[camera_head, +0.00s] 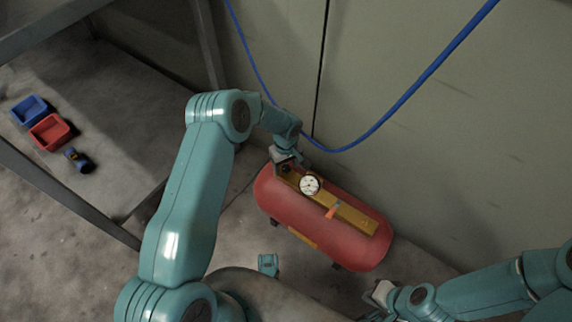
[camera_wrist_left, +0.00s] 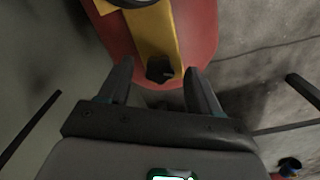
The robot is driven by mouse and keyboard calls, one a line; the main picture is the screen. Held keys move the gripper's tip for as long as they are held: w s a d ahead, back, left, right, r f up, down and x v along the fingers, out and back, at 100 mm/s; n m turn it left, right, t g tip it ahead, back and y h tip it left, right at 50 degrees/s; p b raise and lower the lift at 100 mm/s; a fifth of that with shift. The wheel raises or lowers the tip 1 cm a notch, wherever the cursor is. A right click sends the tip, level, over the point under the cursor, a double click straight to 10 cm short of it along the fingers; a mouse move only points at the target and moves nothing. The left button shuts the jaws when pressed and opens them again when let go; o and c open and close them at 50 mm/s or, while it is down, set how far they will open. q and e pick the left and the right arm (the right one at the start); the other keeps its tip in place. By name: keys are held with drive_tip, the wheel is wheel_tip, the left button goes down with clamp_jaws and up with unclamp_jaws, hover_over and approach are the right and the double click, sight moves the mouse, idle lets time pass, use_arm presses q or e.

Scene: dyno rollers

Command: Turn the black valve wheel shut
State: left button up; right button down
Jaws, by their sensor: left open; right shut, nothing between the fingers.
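The black valve wheel (camera_wrist_left: 159,69) is a small lobed knob near the end of a yellow bar (camera_wrist_left: 155,35) on a red tank (camera_wrist_left: 203,30). In the left wrist view it lies between the fingertips of my open left gripper (camera_wrist_left: 157,76), with gaps on both sides. I cannot tell how far the fingertips are from it in depth. In the head view my left gripper (camera_head: 286,159) is at the far left end of the tank (camera_head: 345,250), and the wheel is mostly hidden there. My right gripper (camera_head: 379,295) is shut and empty, in front of the tank's right end.
A white-faced gauge (camera_head: 310,185) and an orange lever (camera_head: 331,211) sit farther along the bar. A blue hose (camera_head: 400,103) hangs along the wall behind. A grey shelf at left holds a blue bin (camera_head: 29,108), a red bin (camera_head: 50,132) and a small dark-blue object (camera_head: 78,159).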

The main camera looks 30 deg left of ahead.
use_arm(q)
drive_tip(key=c, duration=1)
drive_tip(key=shift+c, duration=0.2)
